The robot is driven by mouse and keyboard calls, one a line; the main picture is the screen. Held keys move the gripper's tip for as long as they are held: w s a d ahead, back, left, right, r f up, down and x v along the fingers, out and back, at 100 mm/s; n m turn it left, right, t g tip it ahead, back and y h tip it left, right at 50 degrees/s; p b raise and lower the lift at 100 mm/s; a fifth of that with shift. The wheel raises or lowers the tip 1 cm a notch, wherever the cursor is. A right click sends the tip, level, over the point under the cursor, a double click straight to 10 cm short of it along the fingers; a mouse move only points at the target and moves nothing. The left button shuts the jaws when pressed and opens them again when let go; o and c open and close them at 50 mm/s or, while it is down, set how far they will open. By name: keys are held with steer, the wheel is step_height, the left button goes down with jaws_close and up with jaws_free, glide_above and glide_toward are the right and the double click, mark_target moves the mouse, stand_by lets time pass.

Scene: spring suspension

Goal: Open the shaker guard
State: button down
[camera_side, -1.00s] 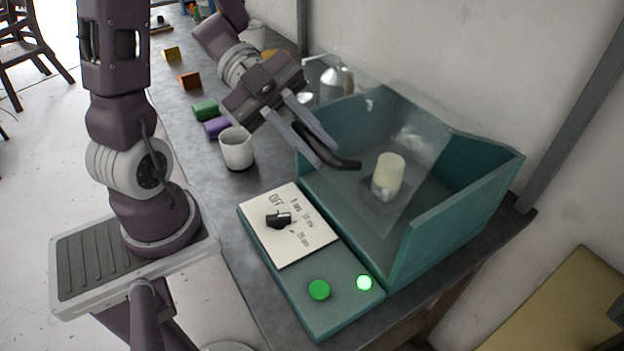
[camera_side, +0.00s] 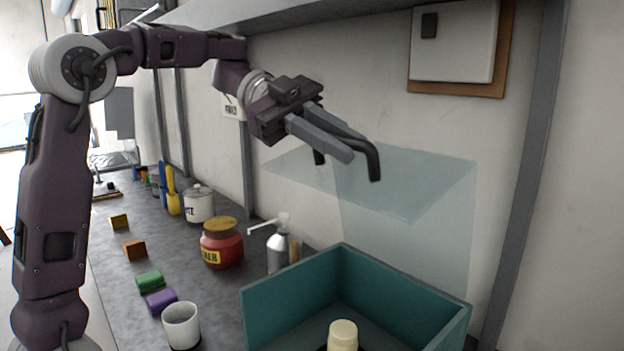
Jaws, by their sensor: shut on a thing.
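The shaker guard (camera_side: 400,185) is a clear, bluish panel with a black bent handle (camera_side: 374,162). It stands raised above the teal shaker box (camera_side: 290,295), near the wall. My gripper (camera_side: 330,143) is shut on the black handle, high above the box. The fingers hide part of the handle. A pale yellow capped container (camera_side: 342,336) stands inside the box, cut off by the bottom edge of the picture. The box's control panel is out of view.
A white mug (camera_side: 181,325), a purple block (camera_side: 161,301) and a green block (camera_side: 150,281) are left of the box. A red jar (camera_side: 221,243) and a pump bottle (camera_side: 278,248) stand behind. A shelf (camera_side: 300,14) runs above my arm.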

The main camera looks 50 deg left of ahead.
steer(key=shift+w+a+r+n+g, duration=0.15)
steer(key=shift+w+r, duration=0.15)
steer(key=shift+w, duration=0.3)
steer(key=shift+w+d+r+n+g, duration=0.1)
steer(key=shift+w+r+n, duration=0.15)
steer(key=shift+w, duration=0.3)
steer(key=shift+w+a+r+n+g, duration=0.1)
steer(key=shift+w+r, duration=0.2)
steer(key=shift+w, duration=0.3)
steer(key=c, duration=1.4)
jaws_free()
steer(key=a, duration=0.3)
steer(key=s+a, duration=0.1)
steer(key=a, duration=0.2)
steer(key=a+r, duration=0.1)
steer(key=a, duration=0.3)
steer(key=shift+s+a, duration=0.1)
steer(key=shift+s, duration=0.1)
steer(key=shift+s+a+r, duration=0.1)
steer(key=shift+s+a, duration=0.1)
steer(key=shift+a, duration=0.9)
steer(key=shift+s+a, duration=0.15)
steer(key=shift+a, duration=0.9)
